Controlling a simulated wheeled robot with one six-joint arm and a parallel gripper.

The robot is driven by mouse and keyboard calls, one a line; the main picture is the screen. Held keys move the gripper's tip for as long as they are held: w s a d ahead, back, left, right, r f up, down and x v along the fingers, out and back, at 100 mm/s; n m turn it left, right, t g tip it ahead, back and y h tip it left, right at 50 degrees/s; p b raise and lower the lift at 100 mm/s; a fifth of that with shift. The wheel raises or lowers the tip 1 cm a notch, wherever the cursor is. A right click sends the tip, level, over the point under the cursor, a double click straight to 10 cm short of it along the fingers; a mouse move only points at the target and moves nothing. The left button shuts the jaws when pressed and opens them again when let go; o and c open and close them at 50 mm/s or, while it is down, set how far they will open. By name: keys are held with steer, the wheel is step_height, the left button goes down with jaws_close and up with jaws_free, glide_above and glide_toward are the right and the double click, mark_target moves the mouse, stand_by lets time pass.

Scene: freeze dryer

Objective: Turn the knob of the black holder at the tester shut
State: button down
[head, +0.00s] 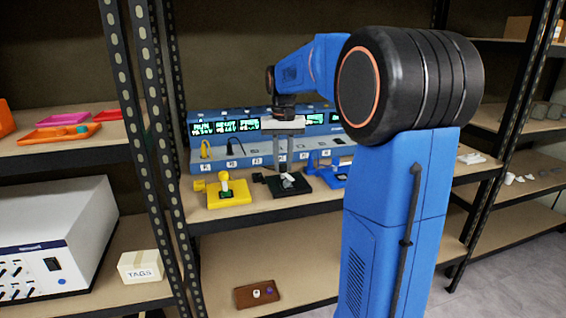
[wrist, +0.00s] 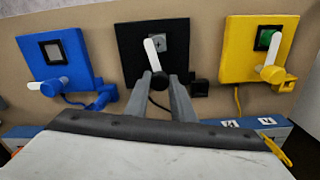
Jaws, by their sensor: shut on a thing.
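The black holder (head: 290,188) stands on the shelf in front of the blue tester (head: 260,125), between the yellow and blue holders. In the wrist view the black holder (wrist: 125,37) is at top centre, with a small grey square piece (wrist: 157,42) in its window. A white lever (wrist: 151,54) slants beside that window, and its dark knob (wrist: 159,81) shows at its lower end. My gripper (wrist: 165,78) has its two grey fingers around the knob, shut on it. In the head view my gripper (head: 284,172) points down over the holder, partly hiding it.
The yellow holder (head: 235,199) and blue holder (head: 325,182) stand close on either side. The tester's lit displays rise behind. A brown tray (head: 242,303) lies on the shelf below. Rack posts stand left and right.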

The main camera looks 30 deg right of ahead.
mark_target(283, 165)
steer(key=shift+m, duration=1.3)
steer(key=c, duration=1.5)
jaws_free()
step_height(283, 165, up, 18)
steer(key=shift+f, duration=0.25)
